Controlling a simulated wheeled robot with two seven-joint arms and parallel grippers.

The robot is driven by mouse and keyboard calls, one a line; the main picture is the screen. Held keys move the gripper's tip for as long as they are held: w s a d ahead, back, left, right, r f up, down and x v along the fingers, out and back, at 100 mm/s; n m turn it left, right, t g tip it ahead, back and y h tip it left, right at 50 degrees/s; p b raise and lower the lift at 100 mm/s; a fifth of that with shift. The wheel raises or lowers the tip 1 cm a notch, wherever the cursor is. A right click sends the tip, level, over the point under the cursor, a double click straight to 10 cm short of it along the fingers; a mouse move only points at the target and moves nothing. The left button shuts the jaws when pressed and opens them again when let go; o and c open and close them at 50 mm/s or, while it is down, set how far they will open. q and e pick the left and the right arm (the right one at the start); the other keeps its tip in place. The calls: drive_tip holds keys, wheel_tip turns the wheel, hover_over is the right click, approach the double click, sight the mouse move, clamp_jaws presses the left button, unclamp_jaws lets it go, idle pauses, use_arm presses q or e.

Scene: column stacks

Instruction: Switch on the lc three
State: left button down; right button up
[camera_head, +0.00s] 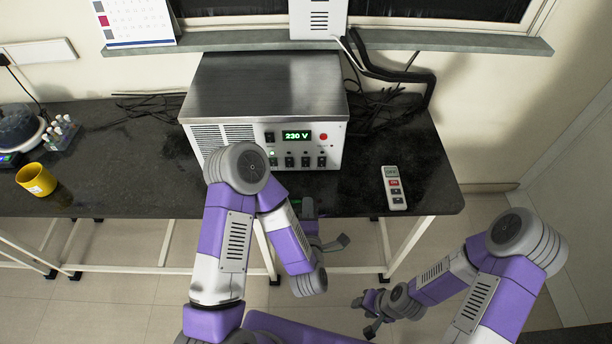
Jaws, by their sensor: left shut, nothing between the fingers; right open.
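The lc three is not plainly marked; its label is too small to read. A metal power box (264,88) stands on the dark bench. Its front panel has a green display (297,135) reading 230 V, a red round button (323,137), a dark switch at the left and a lower row of several small dark switches (305,161). A green light shows near the row's left end. My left gripper (308,208) is shut and empty, below the panel near the bench's front edge, apart from the switches. My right gripper (364,316) is open and empty, low, in front of the bench.
A white remote (394,188) with a red button lies on the bench at the right. A yellow mug (36,179) and a vial rack (60,132) stand at the left. Black cables lie behind the box. My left arm covers the box's lower left front.

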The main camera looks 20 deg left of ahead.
sight(306, 166)
use_arm(q)
drive_tip(key=shift+b+x, duration=0.5)
drive_tip(key=shift+x, duration=0.45)
drive_tip(key=shift+w+a+r, duration=0.1)
drive_tip(key=shift+w+a, duration=0.3)
drive_tip(key=shift+w, duration=0.25)
drive_tip(key=w+p, duration=0.1)
drive_tip(key=p, duration=0.1)
drive_tip(key=w+p, duration=0.1)
drive_tip(key=p, duration=0.1)
drive_tip(key=shift+a+r, duration=0.25)
drive_tip(key=shift+w+a+f+p, duration=0.15)
drive_tip(key=shift+w+p, duration=0.15)
drive_tip(key=shift+w, duration=0.1)
drive_tip(key=x, duration=0.2)
drive_tip(key=b+x, duration=0.1)
drive_tip(key=x, duration=0.1)
drive_tip(key=shift+w+a+f, duration=0.1)
drive_tip(key=shift+w+f, duration=0.15)
drive_tip(key=shift+w+a+b, duration=0.15)
drive_tip(key=shift+w+b, duration=0.15)
drive_tip(key=shift+w, duration=0.45)
